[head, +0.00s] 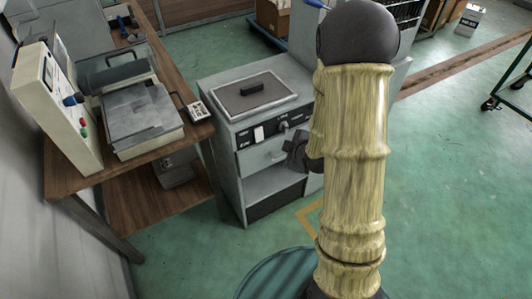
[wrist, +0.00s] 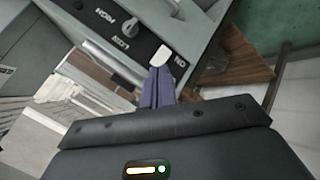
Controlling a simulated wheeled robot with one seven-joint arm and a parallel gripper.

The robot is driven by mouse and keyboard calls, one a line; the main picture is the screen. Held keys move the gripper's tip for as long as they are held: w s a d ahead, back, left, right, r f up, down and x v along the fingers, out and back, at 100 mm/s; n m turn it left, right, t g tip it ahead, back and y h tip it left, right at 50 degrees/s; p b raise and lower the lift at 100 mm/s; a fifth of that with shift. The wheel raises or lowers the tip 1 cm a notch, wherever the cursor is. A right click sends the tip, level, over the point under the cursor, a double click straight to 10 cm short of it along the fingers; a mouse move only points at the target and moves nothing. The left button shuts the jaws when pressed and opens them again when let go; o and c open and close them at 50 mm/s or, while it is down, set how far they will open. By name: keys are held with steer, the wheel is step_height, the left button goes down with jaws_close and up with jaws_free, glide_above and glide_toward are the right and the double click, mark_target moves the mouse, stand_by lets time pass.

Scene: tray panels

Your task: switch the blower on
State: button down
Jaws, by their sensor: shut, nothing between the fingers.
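The blower unit looks to be the grey cabinet (head: 228,165) in the middle of the head view, with a dark control strip along its upper front. A white switch (head: 259,134) sits on that strip, left of a round knob (head: 283,126). In the wrist view the white switch (wrist: 161,56) is beside an "ON" label, and the grey knob (wrist: 126,28) is near "HIGH" and "LOW". My gripper (wrist: 158,72) is shut and empty, its fingertips at the switch's lower edge in the picture. I cannot tell whether they touch. In the head view my gripper (head: 294,151) is partly hidden by my arm.
A lidded tray (head: 253,96) tops the cabinet. A wooden bench (head: 193,133) with instruments (head: 57,110) stands close on the left. Green floor (head: 200,250) is clear in front.

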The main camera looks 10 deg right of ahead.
step_height(320, 180, down, 11)
steer(key=n+t+y+b, duration=0.3)
steer(key=n+t+b, duration=0.2)
steer(key=n+b, duration=0.2)
steer(key=shift+w+n+t+y, duration=0.3)
steer(key=shift+w+n+y, duration=0.1)
steer(key=shift+n, duration=0.5)
steer(key=shift+a, duration=0.1)
steer(key=p, duration=0.1)
glide_toward(262, 141)
steer(key=x, duration=0.7)
steer(key=shift+r, duration=0.1)
